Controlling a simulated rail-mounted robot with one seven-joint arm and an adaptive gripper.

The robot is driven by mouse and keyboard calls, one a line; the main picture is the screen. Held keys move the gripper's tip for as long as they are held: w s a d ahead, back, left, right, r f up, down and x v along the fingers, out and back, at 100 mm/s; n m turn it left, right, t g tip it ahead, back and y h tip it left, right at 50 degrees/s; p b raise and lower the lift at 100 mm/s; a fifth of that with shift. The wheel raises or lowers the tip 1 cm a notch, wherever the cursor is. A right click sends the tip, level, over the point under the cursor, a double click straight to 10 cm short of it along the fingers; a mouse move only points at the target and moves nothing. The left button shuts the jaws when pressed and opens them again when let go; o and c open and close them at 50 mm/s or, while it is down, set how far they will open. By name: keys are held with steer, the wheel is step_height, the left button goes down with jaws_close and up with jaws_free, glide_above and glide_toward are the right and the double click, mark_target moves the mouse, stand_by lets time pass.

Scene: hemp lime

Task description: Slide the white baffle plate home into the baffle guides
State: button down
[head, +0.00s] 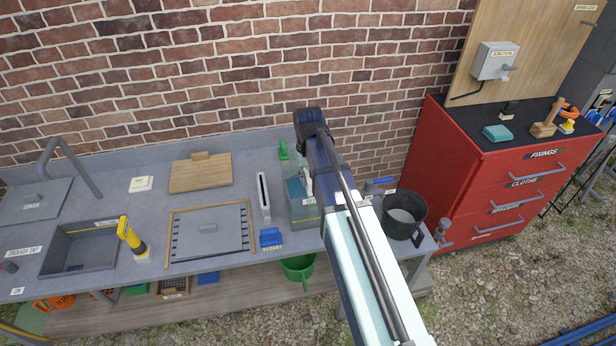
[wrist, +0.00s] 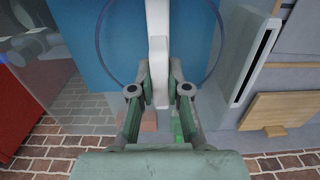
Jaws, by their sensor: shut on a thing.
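My gripper (wrist: 159,88) is shut on the white baffle plate (wrist: 157,25), which shows nearly edge-on as a narrow white strip between the fingers in the wrist view. A blue surface with a thin curved outline (wrist: 200,30) lies behind the plate. In the head view my arm reaches over a clear-sided tank (head: 303,212) on the bench, and it hides most of the gripper and plate. I cannot make out the baffle guides, or whether the plate touches them.
A white slotted holder (head: 263,197) stands left of the tank; its dark slot looks empty, also in the wrist view (wrist: 255,65). A blue brush (head: 270,237) lies in front, and a framed panel (head: 210,232) farther left. A black bucket (head: 404,213) stands to the right.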

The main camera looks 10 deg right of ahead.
steer(key=shift+f, duration=0.6)
steer(key=c, duration=1.1)
jaws_free()
steer(key=shift+o, duration=0.2)
step_height(320, 180, up, 12)
